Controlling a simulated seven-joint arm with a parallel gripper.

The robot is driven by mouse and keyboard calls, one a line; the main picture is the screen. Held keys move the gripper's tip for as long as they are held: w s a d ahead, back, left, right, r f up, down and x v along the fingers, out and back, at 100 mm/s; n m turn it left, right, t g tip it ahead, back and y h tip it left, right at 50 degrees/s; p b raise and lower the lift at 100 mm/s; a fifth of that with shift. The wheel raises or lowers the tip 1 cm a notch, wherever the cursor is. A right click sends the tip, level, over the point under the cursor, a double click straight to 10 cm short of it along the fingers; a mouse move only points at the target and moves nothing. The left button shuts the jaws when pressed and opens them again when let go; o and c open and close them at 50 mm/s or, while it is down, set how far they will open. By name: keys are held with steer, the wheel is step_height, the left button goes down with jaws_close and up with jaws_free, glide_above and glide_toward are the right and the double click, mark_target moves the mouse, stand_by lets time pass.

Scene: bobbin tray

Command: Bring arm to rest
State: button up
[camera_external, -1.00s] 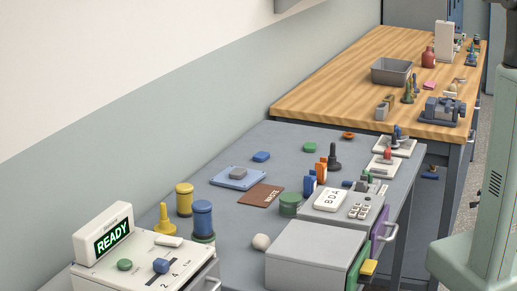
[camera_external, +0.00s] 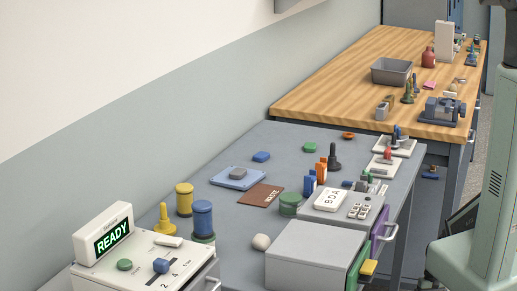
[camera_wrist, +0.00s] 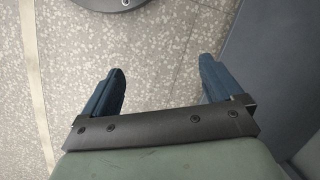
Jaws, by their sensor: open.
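My gripper (camera_wrist: 161,82) shows in the wrist view with its two dark blue fingers apart and nothing between them. It hangs over a speckled floor (camera_wrist: 165,50). In the external view the fingers do not show; only my pale green arm stands at the right edge, with a dark part low beside it. No object is near the fingers.
The grey table (camera_external: 240,215) holds a READY display box (camera_external: 112,236), yellow and blue bobbins, a brown waste mat (camera_external: 260,195) and a grey box (camera_external: 315,250). A wooden bench (camera_external: 340,75) stands behind. A grey-blue surface (camera_wrist: 280,70) borders the floor at right in the wrist view.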

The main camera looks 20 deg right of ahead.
steer(key=s+a+r+n+g, duration=0.1)
steer(key=s+g, duration=0.1)
steer(key=s, duration=0.4)
steer(key=s+a+n+g+h, duration=0.1)
steer(key=s+a+n, duration=0.1)
steer(key=s, duration=0.4)
steer(key=shift+s+a+r+n+g, duration=0.2)
steer(key=shift+a+r+n+g, duration=0.1)
steer(key=shift+r+g, duration=0.1)
